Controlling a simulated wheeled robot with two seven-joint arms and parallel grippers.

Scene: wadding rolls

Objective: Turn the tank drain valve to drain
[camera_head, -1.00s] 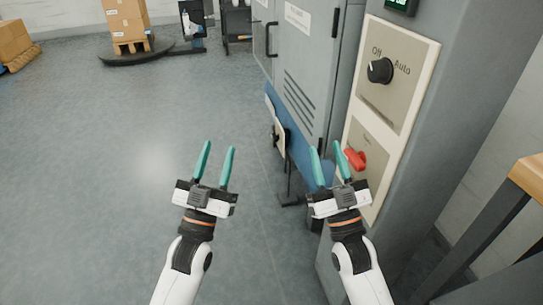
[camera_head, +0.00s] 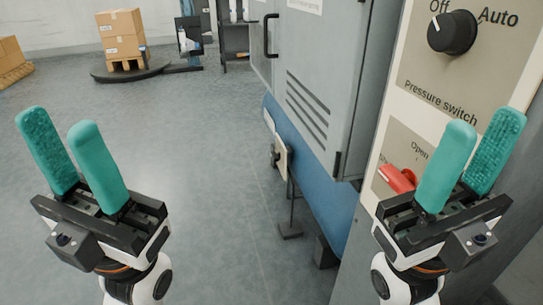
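A red valve handle (camera_head: 396,178) sits on a beige plate under the word "Open", low on the grey panel at the right. Its right end is hidden behind a finger of my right gripper. My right gripper (camera_head: 482,132) is in front of the panel with its teal fingers apart and nothing between them. I cannot tell whether a finger touches the handle. My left gripper (camera_head: 66,128) is open and empty above the floor at the far left, well away from the valve.
A black Off/Auto knob (camera_head: 452,32), labelled "Pressure switch", is above the valve. A grey cabinet (camera_head: 325,85) with a blue lower part (camera_head: 325,185) stands left of the panel. Cartons (camera_head: 122,30) stand on a pallet at the back. The floor between is clear.

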